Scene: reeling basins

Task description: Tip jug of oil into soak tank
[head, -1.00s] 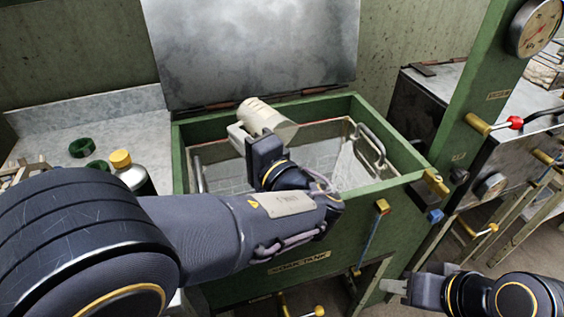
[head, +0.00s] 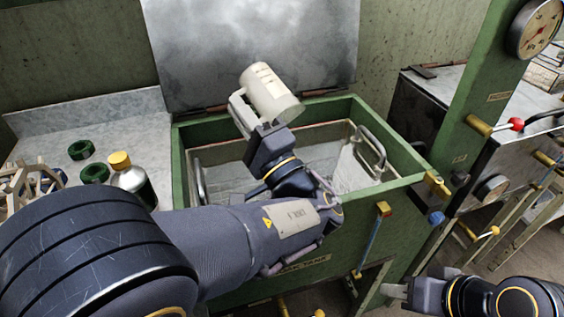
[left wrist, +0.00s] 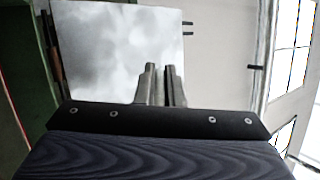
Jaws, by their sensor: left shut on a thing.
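A cream-coloured jug (head: 272,94) is in my left gripper (head: 246,116), which is shut on its handle side. The jug is tilted and held above the back part of the soak tank (head: 186,150), a green-framed open basin. Its contents do not show. The tank's inside is pale, with a metal-handled basket at its right. In the left wrist view the two fingers (left wrist: 164,86) stand close together; I cannot clearly make out the jug there. My right gripper (head: 394,290) is low at the right, in front of the tank and away from the jug; its jaw gap is unclear.
The tank's grey lid (head: 250,45) stands raised behind it. A yellow-capped bottle (head: 132,182), green rings (head: 81,150) and a wooden frame (head: 22,182) are on the left counter. A green post with a gauge (head: 536,28) and levers stands at the right.

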